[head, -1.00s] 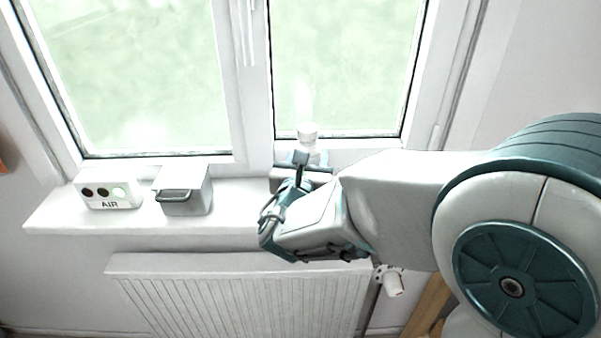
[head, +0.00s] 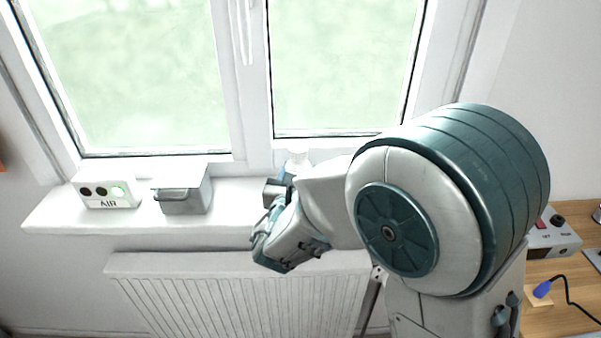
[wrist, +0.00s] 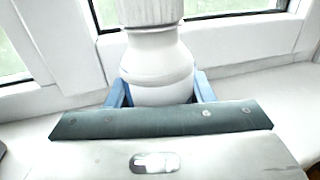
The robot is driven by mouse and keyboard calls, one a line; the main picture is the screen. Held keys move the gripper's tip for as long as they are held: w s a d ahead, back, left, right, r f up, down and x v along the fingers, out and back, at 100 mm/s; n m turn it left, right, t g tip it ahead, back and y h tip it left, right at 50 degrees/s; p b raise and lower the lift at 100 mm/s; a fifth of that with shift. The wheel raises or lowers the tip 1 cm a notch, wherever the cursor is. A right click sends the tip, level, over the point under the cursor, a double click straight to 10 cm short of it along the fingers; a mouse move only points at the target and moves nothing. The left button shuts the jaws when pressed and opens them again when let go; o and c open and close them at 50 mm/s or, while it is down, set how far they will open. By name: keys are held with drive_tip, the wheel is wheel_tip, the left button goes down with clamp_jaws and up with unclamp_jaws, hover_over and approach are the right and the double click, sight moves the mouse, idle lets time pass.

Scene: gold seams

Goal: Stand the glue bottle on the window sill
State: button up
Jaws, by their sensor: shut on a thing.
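The white glue bottle (wrist: 160,65) is upright between the blue fingers of my gripper (wrist: 160,92) in the wrist view. My gripper is shut on it. In the head view, the bottle's white top (head: 298,158) shows above my gripper (head: 284,178), and my arm hides the rest. The white window sill (head: 235,205) runs below the window, and the bottle is over its right part. The bottle's base is hidden, so I cannot tell whether it touches the sill.
A white AIR box (head: 107,192) with round lights and a grey lidded box (head: 183,190) with a handle stand on the sill's left part. The window (head: 345,70) is behind. A radiator (head: 220,295) is below. A wooden table (head: 560,285) with a control box (head: 550,238) is at right.

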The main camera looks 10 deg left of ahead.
drive_tip(key=o, duration=1.1)
drive_tip(key=shift+o, duration=0.2)
drive_tip(key=shift+r, duration=0.1)
drive_tip(key=shift+s+r+p, duration=0.1)
drive_tip(key=shift+p, duration=0.25)
drive_tip(key=s+b, duration=0.1)
drive_tip(key=s, duration=1.1)
drive_tip(key=d+f+m+g+h, duration=0.2)
drive_tip(key=d+m+g+h, duration=0.9)
drive_tip(key=d, duration=0.9)
drive_tip(key=s+d+f+m+g+y, duration=0.1)
drive_tip(key=s+d+m+g+y, duration=0.1)
drive_tip(key=m, duration=1)
drive_tip(key=s+d+f+m+g+y, duration=0.2)
drive_tip(key=s+d+m+y, duration=0.2)
drive_tip(key=m, duration=0.9)
drive_tip(key=s+y, duration=0.3)
drive_tip(key=y, duration=0.1)
drive_tip(key=shift+d+g+y, duration=0.15)
drive_tip(key=shift+g+y, duration=0.15)
